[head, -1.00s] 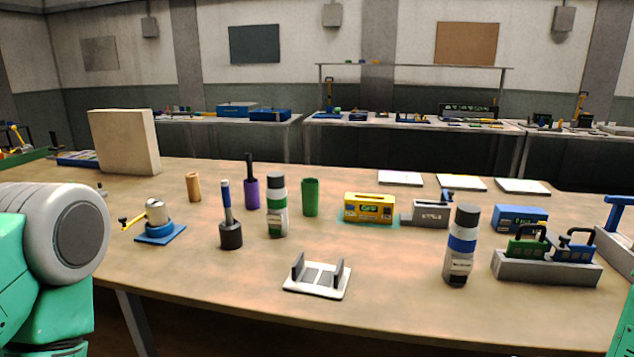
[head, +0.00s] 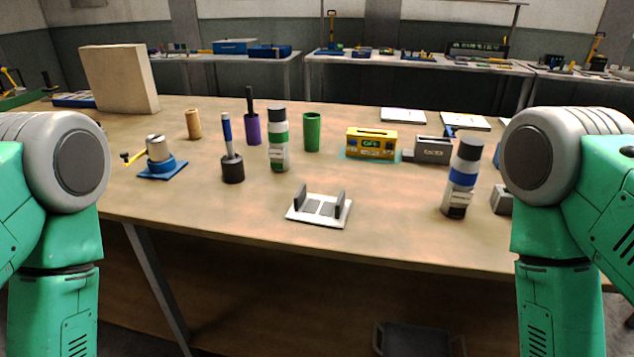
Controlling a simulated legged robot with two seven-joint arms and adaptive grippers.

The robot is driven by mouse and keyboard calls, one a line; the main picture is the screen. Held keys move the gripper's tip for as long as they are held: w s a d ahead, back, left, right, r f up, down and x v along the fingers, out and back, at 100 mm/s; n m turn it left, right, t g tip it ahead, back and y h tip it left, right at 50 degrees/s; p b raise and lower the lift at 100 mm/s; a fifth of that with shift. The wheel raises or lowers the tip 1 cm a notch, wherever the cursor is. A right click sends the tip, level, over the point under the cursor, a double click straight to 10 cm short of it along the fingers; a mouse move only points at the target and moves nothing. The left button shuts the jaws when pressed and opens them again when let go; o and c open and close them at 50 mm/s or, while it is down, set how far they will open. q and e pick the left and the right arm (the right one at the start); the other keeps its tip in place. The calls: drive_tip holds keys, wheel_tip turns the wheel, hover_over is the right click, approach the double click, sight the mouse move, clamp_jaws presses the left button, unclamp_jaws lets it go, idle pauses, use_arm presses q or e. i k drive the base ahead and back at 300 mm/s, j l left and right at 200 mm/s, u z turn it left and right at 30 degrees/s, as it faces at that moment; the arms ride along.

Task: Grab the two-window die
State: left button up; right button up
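I cannot tell for sure which piece is the two-window die. A white plate (head: 322,222) with two grey panels and two dark uprights lies near the table's front edge. A yellow block (head: 371,143) with a slotted top and lettering sits on a teal patch further back. A grey block (head: 432,151) with small light marks on its front stands to its right. A grey rack (head: 502,200) at the right is mostly hidden behind my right arm, so any dies in it cannot be seen now. Both my arms show at the sides, but neither gripper is in view.
Bottles with green (head: 278,140) and blue (head: 462,178) bands, a green cup (head: 311,132), a purple holder (head: 252,128) and a dark-based tool (head: 232,168) stand on the table (head: 400,215). A tan block (head: 120,80) stands at back left. The front middle is mostly clear.

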sight(330, 211)
drive_tip(key=i+j+z, duration=0.2)
drive_tip(key=z, duration=0.2)
drive_tip(key=i+j+z, duration=0.1)
drive_tip(key=j+z, duration=0.3)
drive_tip(key=l, duration=0.1)
